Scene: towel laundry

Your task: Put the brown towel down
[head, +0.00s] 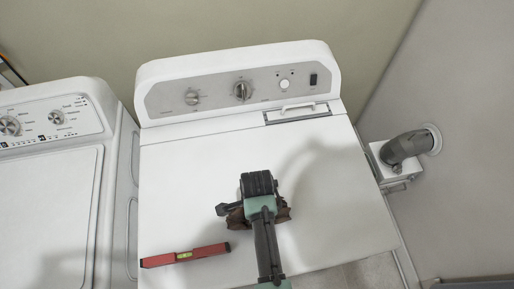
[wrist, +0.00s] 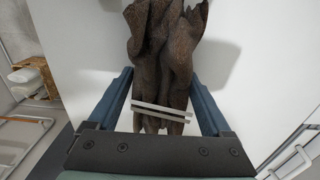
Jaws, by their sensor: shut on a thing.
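The brown towel (wrist: 165,45) is bunched and crumpled between the blue fingers of my gripper (wrist: 161,78) in the wrist view. My gripper is shut on it. In the head view my gripper (head: 255,208) is over the front middle of the white dryer top (head: 190,190). Only small edges of the towel (head: 237,222) show there, on both sides of the gripper; the rest is hidden beneath it. I cannot tell whether the towel touches the dryer top.
A red spirit level (head: 186,255) lies near the dryer's front left, close to the towel. A white washer (head: 45,190) stands at the left. A grey vent pipe (head: 402,147) is on the right wall. The dryer top's back and right parts are clear.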

